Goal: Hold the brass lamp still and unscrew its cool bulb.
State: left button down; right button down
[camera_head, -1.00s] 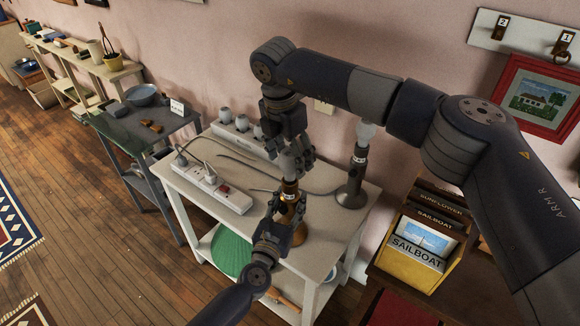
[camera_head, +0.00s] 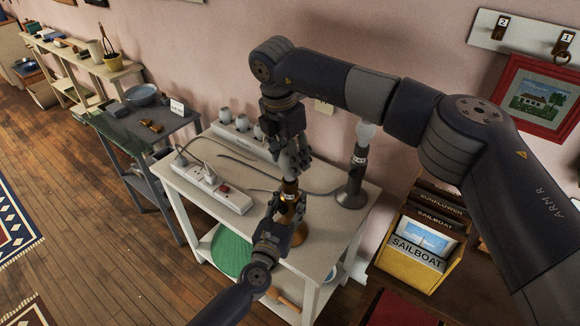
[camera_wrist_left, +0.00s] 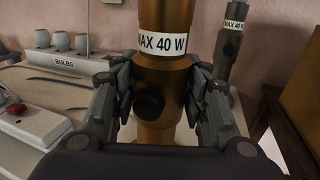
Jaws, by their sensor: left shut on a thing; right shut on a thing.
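The brass lamp (camera_head: 290,208) stands upright on the white table; its neck and "MAX 40 W" label (camera_wrist_left: 162,43) show close in the left wrist view. My left gripper (camera_head: 284,214) is shut around the lamp's stem, with a finger on each side of the brass body in the wrist view. My right gripper (camera_head: 294,160) is above the lamp, pointing down, shut on the whitish bulb (camera_head: 288,166) at the lamp's top. The fingers hide part of the bulb, and I cannot tell whether it still sits in the socket.
A dark lamp (camera_head: 354,182) with a white bulb stands right of the brass one. A power strip (camera_head: 222,190) lies on the table's left, with cords across the top. A rack labelled "BULBS" (camera_wrist_left: 66,63) holds several bulbs behind. A yellow picture bin (camera_head: 408,268) is at right.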

jog(key=n, duration=0.4)
jog(key=shift+d+y, duration=0.1)
jog(key=shift+y, duration=0.2)
jog(key=n, duration=0.4)
jog(key=shift+t, duration=0.3)
jog(key=n+y, duration=0.1)
jog(key=n, duration=0.3)
jog(key=shift+f+n, duration=0.1)
jog(key=shift+n, duration=0.2)
jog(key=n, duration=0.3)
jog(key=shift+y, duration=0.3)
jog(key=c, duration=1.3)
grip_release()
jog(key=shift+n, duration=0.6)
grip_shut()
jog(key=shift+r, duration=1)
jog(key=shift+r, duration=2)
